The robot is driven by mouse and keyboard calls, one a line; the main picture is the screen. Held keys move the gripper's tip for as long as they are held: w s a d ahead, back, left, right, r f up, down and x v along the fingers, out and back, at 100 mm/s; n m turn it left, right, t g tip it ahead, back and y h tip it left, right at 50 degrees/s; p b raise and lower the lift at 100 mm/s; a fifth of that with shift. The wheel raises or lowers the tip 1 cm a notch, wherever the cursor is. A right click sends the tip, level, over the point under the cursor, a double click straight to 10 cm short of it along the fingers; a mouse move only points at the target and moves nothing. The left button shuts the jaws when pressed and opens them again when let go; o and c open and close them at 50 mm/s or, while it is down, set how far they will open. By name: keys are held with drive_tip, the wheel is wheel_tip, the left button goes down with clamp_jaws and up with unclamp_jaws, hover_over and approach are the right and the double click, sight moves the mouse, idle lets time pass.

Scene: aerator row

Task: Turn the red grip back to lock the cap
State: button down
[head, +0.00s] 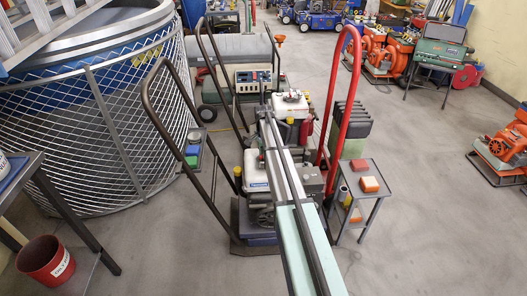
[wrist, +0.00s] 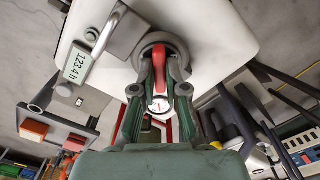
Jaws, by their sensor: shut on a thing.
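In the wrist view, a grey round cap (wrist: 163,40) sits on the white tank (wrist: 220,30). The red grip (wrist: 159,66) stands out from the middle of the cap. My gripper (wrist: 160,72) is shut on the red grip, with one finger on each side of it. A small white dial with a red needle (wrist: 159,104) shows between the fingers, below the grip. In the head view, my own arm crosses the machines in the middle, and I cannot make out the gripper or the grip there.
In the wrist view, an hour counter (wrist: 77,64) and a grey bar (wrist: 120,32) are left of the cap. In the head view, a red handle (head: 336,90) and a small side table (head: 372,170) stand right of my arm. Open floor (head: 430,220) lies to the right.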

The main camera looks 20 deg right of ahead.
drive_tip(key=m+p, duration=0.1)
drive_tip(key=m, duration=0.3)
drive_tip(key=shift+m, duration=0.3)
drive_tip(key=shift+m+p, duration=0.5)
drive_tip(key=shift+m, duration=1.2)
drive_tip(key=c, duration=1.2)
unclamp_jaws()
wheel_tip(320, 180, up, 12)
